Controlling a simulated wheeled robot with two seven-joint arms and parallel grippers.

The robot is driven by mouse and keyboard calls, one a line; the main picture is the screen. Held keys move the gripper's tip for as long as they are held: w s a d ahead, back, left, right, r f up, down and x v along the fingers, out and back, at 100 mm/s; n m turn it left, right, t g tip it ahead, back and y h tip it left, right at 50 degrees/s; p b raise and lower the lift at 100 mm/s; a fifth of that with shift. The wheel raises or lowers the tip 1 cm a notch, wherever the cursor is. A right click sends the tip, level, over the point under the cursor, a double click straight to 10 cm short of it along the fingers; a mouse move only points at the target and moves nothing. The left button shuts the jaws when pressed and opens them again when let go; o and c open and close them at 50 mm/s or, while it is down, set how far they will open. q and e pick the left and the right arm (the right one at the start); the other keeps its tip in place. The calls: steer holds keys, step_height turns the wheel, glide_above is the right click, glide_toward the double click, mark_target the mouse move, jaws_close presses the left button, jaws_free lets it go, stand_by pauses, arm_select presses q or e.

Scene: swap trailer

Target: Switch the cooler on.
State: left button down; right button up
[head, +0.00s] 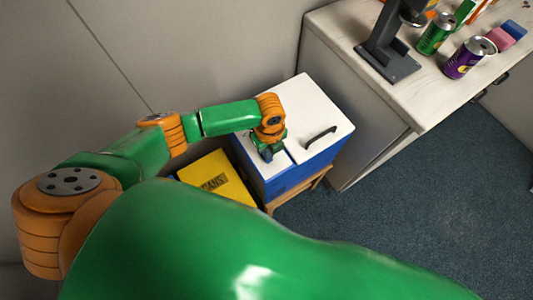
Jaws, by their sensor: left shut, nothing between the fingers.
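The cooler (315,95) is a blue box with a white lid and a dark handle (319,137) on top, standing on a low wooden stand. My left gripper (268,153) is shut and empty, at the left front part of the cooler's top. My wrist hides what lies under it, and no switch shows clearly. I cannot tell whether the fingertips touch the cooler. My right gripper is out of view.
A yellow box (215,178) with dark lettering stands left of the cooler. A counter (345,22) at the upper right bears a dark grey appliance (386,58), a green can (436,34) and a purple can (468,58). Blue carpet (440,180) at right is clear.

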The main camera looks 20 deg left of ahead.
arm_select(q)
steer(key=shift+f+b, duration=0.7)
steer(key=shift+f, duration=0.2)
stand_by(0.4)
step_height(320, 180, up, 7)
steer(key=p, duration=0.7)
steer(key=shift+p, duration=0.3)
